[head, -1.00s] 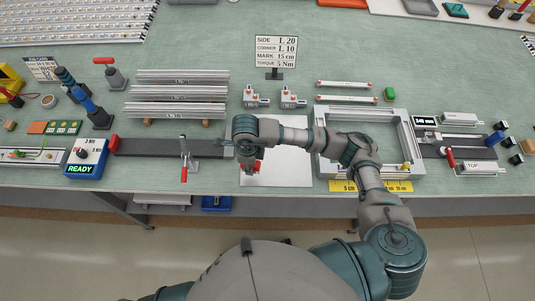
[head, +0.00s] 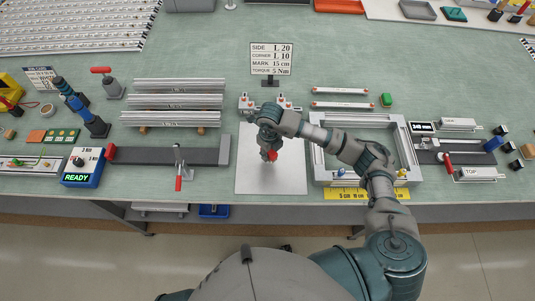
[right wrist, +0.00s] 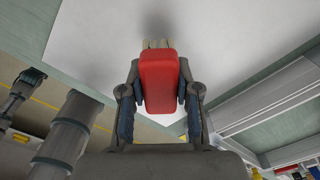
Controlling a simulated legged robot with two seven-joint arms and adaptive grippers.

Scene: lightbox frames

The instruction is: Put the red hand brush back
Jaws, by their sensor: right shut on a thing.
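The red hand brush (head: 272,156) is in my right gripper (head: 268,152), over the pale flat sheet (head: 255,180) at the table's front middle. In the right wrist view the brush's red block (right wrist: 158,82) sits between the two fingers, with pale bristles (right wrist: 157,44) at its far end. My right gripper (right wrist: 160,92) is shut on it. In the head view most of the brush is hidden by the gripper, and I cannot tell whether it touches the sheet. My left gripper is not in view.
An aluminium frame (head: 318,160) stands right of the sheet. A dark rail with a red-handled clamp (head: 179,170) lies to the left, beside the READY box (head: 83,166). Small corner parts (head: 247,103) and a sign (head: 271,58) stand behind.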

